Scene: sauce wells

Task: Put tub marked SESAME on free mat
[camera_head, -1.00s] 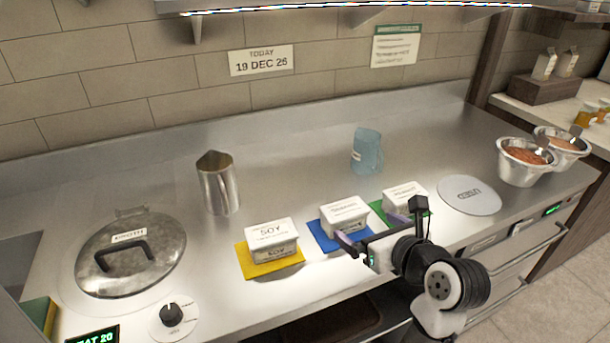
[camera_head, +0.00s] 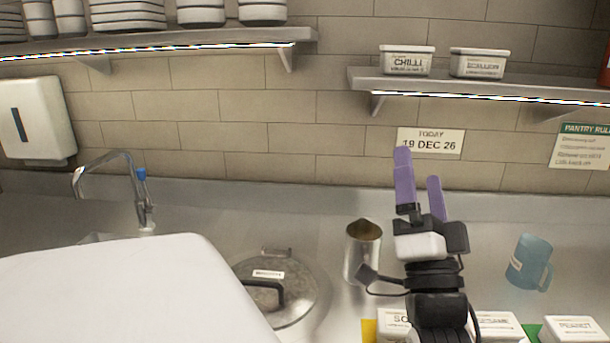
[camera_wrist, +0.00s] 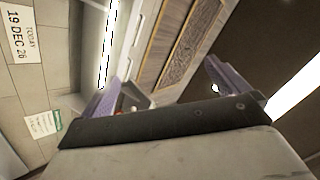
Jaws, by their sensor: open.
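The tub that seems to read SESAME (camera_head: 497,325) is a white tub with a dark-lettered label, at the bottom edge of the head view. It is cut off there and partly hidden by my arm. My gripper (camera_head: 418,167) is raised above and left of it, purple fingers pointing up, open and empty. In the wrist view my gripper (camera_wrist: 165,88) also has nothing between its fingers. A yellow mat (camera_head: 369,332) lies by the SOY tub (camera_head: 395,321) and a green mat (camera_head: 533,330) by the PEANUT tub (camera_head: 572,327). No free mat is in view.
CHILLI (camera_head: 407,61) and SCALLION (camera_head: 478,64) tubs stand on the right wall shelf (camera_head: 540,92). A metal jug (camera_head: 362,255), a lidded pot (camera_head: 285,305) and a blue jug (camera_head: 528,262) stand on the steel counter. A tap (camera_head: 140,200) is at left.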

